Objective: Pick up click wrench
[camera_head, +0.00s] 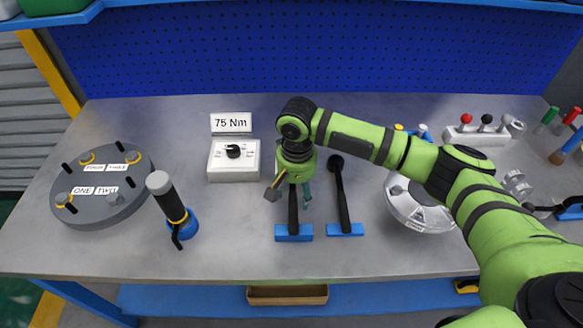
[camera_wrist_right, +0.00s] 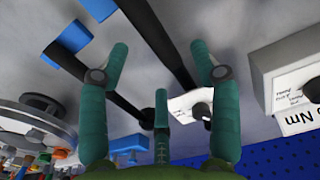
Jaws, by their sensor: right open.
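Two black-shafted tools with blue ends lie side by side on the grey bench; which is the click wrench I cannot tell. The left tool (camera_head: 293,230) is under my right gripper (camera_head: 290,192), which hides its far end. The right tool (camera_head: 342,195) has a round black head and lies clear beside it. In the right wrist view, my right gripper (camera_wrist_right: 158,48) is open, its green fingers apart and empty. The left tool's black shaft (camera_wrist_right: 152,38) passes between the fingertips; the other tool (camera_wrist_right: 112,95) runs behind one finger. My left gripper is out of view.
A white dial box (camera_head: 233,160) and a 75 Nm sign (camera_head: 231,122) stand left of the gripper. A grey round flange (camera_head: 100,185) and an upright black-handled tool (camera_head: 172,205) are further left. A silver round part (camera_head: 418,207) sits right, near my forearm. The front middle is clear.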

